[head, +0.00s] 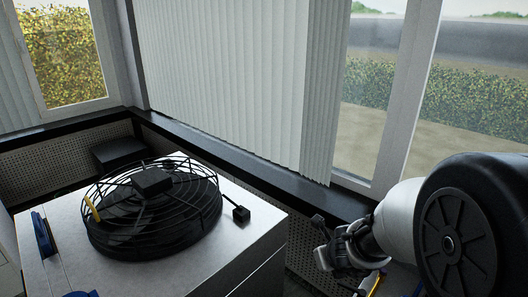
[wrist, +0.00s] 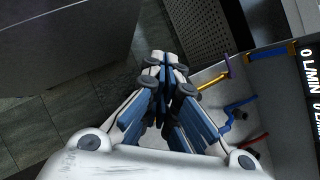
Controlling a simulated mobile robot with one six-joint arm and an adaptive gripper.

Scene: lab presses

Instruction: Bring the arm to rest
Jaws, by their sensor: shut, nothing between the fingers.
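My gripper (wrist: 165,62) shows in the wrist view with its two fingers drawn together and nothing between them. It hangs in the air above a gap between a dark grey block and a panel with coloured handles. In the head view my gripper (head: 325,258) is at the lower right, partly dark and small, at the end of my white and black arm. It is apart from the metal cabinet to its left. Its fingertips are hard to make out there.
A metal cabinet (head: 255,225) carries a black caged fan (head: 150,205). Windows with a white vertical blind (head: 225,80) stand behind, above a black sill. In the wrist view, a panel has a yellow handle (wrist: 212,80), a blue handle (wrist: 238,107) and a red handle (wrist: 250,141). Tiled floor lies at left.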

